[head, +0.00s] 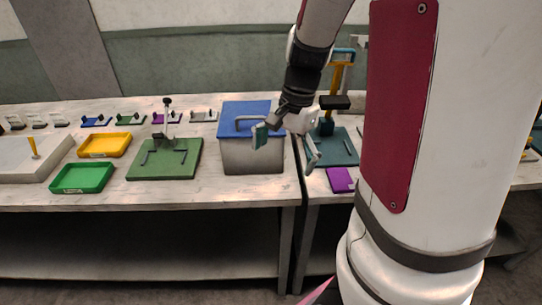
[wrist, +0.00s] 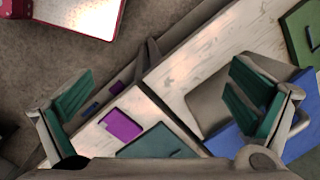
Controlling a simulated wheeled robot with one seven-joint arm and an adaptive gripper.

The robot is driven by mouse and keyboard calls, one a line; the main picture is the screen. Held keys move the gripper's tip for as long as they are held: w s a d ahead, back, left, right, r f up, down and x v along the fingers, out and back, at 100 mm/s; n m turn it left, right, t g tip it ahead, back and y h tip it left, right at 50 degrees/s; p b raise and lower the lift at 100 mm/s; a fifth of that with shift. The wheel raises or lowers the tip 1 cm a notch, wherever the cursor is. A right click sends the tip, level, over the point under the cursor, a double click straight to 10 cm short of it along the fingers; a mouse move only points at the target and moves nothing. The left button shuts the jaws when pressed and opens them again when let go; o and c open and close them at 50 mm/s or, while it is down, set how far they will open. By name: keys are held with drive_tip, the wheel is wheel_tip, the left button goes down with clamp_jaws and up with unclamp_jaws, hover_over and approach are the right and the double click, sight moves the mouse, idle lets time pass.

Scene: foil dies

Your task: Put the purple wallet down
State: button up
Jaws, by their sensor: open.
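The purple wallet (head: 340,180) lies flat near the front edge of the right-hand table, just in front of a dark green press base. It also shows in the wrist view (wrist: 121,125), lying between my two fingers in the picture but well below them. My gripper (head: 286,147) is open, with its green-padded fingers spread wide and nothing between them. It hangs above the gap between the two tables, up and to the left of the wallet. In the wrist view my gripper (wrist: 160,98) is apart from the wallet.
A grey box with a blue lid (head: 252,150) stands left of my gripper. A dark green press (head: 338,150) stands behind the wallet. Green (head: 83,177) and yellow (head: 104,145) trays and a green press base (head: 165,160) are farther left. A gap separates the tables.

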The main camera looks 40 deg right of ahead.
drive_tip(key=s+a+r+n+t+h, duration=0.2)
drive_tip(key=s+a+r+n+t, duration=0.2)
drive_tip(key=s+a+r+n, duration=0.7)
wheel_tip(320, 180, up, 2)
drive_tip(key=n, duration=0.3)
drive_tip(key=shift+s+a+t, duration=0.15)
drive_tip(key=shift+s+t, duration=0.05)
drive_tip(key=shift+t, duration=0.1)
drive_tip(key=shift+c, duration=0.2)
idle(0.5)
